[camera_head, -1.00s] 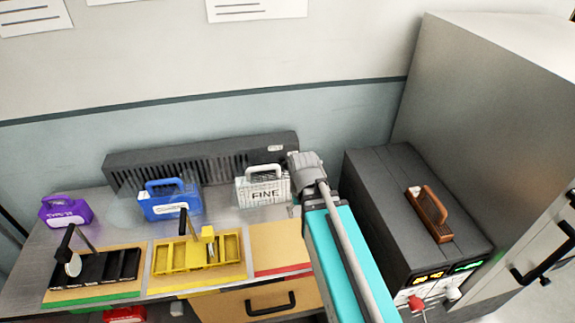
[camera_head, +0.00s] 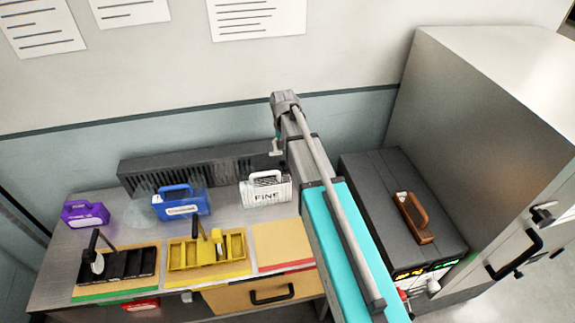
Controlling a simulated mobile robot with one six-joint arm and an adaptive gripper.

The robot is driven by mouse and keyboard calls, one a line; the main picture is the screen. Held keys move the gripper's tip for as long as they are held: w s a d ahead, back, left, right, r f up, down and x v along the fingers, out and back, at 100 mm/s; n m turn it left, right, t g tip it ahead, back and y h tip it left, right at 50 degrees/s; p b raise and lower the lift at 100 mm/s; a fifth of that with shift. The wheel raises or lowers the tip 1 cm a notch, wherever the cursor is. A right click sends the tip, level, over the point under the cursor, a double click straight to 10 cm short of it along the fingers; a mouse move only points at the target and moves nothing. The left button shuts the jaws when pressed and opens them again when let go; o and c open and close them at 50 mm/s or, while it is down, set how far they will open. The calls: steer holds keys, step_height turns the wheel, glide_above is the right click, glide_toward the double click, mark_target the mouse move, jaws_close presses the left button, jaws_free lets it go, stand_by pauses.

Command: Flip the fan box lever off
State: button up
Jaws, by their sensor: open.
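A long dark grey box with a slotted front (camera_head: 195,168) stands along the back of the bench and looks like the fan box. A small pale part (camera_head: 277,149) at its right end may be its lever; its position is too small to read. My teal and grey arm reaches up from the lower right, its grey upper joint standing just above and right of that part and covering the box's right end. My gripper cannot be made out; no fingers show, and I see no contact with the box.
On the bench stand a purple case (camera_head: 85,213), a blue case (camera_head: 181,203), a white FINE case (camera_head: 266,189), a black tray (camera_head: 116,265) and a yellow tray (camera_head: 207,252). A dark cabinet unit (camera_head: 385,205) with a brown-handled block (camera_head: 412,217) is right of my arm.

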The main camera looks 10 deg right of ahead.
mark_target(286, 167)
steer(key=shift+w+r, duration=0.35)
steer(key=shift+w, duration=0.15)
steer(key=shift+f, duration=0.15)
step_height(286, 167, down, 14)
steer(key=b, duration=1.3)
steer(key=shift+s+d+r+b, duration=0.1)
steer(key=shift+d+r+b, duration=0.1)
steer(key=shift+b, duration=0.15)
jaws_close()
stand_by(0.4)
